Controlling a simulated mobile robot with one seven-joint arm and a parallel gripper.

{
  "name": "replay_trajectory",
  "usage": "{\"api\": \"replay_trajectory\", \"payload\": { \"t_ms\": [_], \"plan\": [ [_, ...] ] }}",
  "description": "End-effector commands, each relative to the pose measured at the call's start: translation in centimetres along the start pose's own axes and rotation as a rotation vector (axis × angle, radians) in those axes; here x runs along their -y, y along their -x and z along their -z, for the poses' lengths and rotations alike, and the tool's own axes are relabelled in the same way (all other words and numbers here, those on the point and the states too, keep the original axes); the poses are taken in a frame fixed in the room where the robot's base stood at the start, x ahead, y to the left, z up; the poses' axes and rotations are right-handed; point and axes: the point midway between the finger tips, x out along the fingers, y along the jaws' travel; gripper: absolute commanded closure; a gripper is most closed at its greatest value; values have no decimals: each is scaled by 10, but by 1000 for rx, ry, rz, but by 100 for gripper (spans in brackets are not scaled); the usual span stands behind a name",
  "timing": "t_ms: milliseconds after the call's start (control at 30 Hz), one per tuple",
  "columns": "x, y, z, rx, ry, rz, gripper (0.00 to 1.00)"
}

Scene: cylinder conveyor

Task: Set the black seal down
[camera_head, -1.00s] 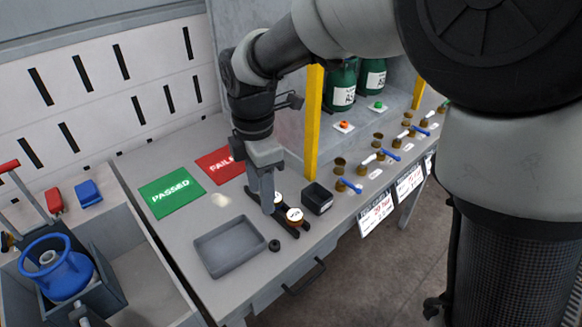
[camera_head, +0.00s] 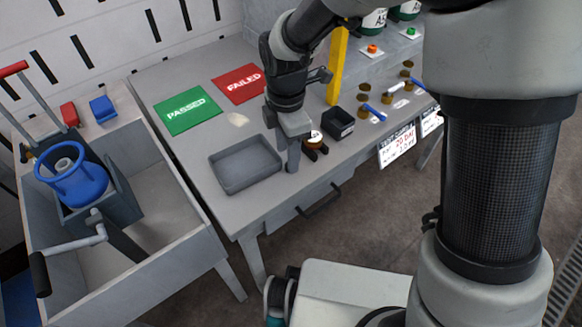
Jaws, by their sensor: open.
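My gripper (camera_head: 292,166) points down at the worktable (camera_head: 245,205), its fingertips low beside the right corner of the grey tray (camera_head: 245,186). It is open. I cannot make out the black seal in this view; the fingers cover the spot beside the tray corner where a small black ring lay earlier. Whether the ring is between or under the fingers cannot be seen.
A black rack with a white-topped brass piece (camera_head: 315,137) stands just right of the fingers, partly hidden. A small black box (camera_head: 338,124) is behind it. Green PASSED (camera_head: 187,110) and red FAILED (camera_head: 239,84) mats lie beyond the tray.

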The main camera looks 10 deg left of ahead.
Motion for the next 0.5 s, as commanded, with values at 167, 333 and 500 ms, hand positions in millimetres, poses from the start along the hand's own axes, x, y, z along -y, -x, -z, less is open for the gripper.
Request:
{"api": "replay_trajectory", "payload": {
  "t_ms": [167,333,500],
  "plan": [
    [3,-30,-4,0,1,1,55],
    [2,-32,-4,0,1,0,55],
    [2,-32,-4,0,1,0,67]
  ]
}}
